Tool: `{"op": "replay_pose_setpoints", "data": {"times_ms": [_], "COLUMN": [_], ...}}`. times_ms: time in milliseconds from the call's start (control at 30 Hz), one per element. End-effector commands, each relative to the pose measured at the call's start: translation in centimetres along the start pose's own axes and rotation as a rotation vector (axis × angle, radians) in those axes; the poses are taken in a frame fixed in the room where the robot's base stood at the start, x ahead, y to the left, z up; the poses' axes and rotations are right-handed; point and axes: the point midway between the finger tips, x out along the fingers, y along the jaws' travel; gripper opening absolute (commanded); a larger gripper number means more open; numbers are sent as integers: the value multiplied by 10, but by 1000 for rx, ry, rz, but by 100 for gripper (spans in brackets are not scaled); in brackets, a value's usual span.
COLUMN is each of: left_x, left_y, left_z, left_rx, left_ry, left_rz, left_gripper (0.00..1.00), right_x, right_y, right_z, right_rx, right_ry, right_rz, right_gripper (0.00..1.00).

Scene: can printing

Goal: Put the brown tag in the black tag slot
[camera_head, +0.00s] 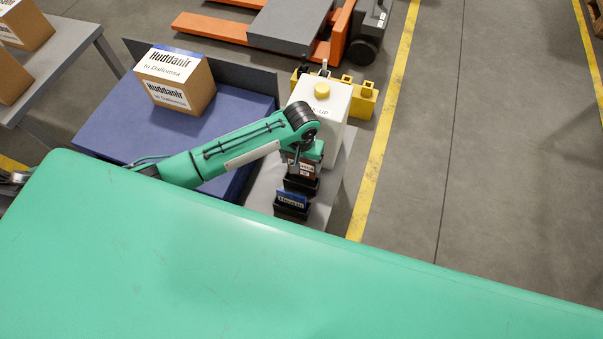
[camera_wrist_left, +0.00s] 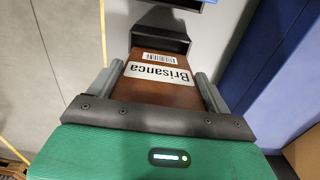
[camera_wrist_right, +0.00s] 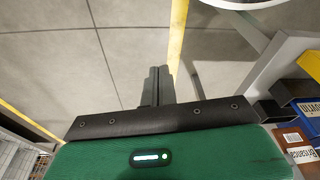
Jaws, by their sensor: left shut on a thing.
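My left gripper (camera_head: 303,160) is shut on the brown tag, which carries a white "Brisanca" label. The brown tag (camera_wrist_left: 158,88) lies between the two fingers in the left wrist view. Its far end is right at the black tag slot (camera_wrist_left: 160,40); I cannot tell whether it is inside the opening. In the head view the black slot (camera_head: 300,185) shows just below the gripper. The tag's edge also shows in the right wrist view (camera_wrist_right: 291,138). My right gripper (camera_wrist_right: 158,86) has its fingers together, empty, over bare floor; it is not in the head view.
A second black holder with a blue tag (camera_head: 292,198) stands in front of the slot on the grey stand (camera_head: 262,190). A "Huddanir" box (camera_head: 175,82) sits on the blue surface (camera_head: 110,125). Floor to the right is clear.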

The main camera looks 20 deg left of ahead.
Motion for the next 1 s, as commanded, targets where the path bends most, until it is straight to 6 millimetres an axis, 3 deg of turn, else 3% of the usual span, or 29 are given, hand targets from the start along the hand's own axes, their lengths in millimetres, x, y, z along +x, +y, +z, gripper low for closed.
{"op": "replay_pose_setpoints", "data": {"times_ms": [100, 333, 567, 967, 1000], "left_x": [22, 38, 70, 75, 75], "left_y": [0, 0, 0, 0, 0], "left_z": [0, 0, 0, 0, 0], "left_rx": [0, 0, -1, 0, 0], "left_ry": [0, 0, 1, 1, 1], "left_rz": [0, 0, 0, 0, 0], "left_gripper": [58, 58, 58, 58, 89], "right_x": [-6, -12, -25, -28, -27], "right_y": [0, 1, 1, 1, 1], "right_z": [-3, -6, -10, -11, -10], "right_rx": [0, 0, 0, -1, -1], "right_ry": [11, 18, 34, 36, 35], "right_rz": [1, 1, 1, 2, 3], "right_gripper": [0, 0, 0, 0, 0]}}
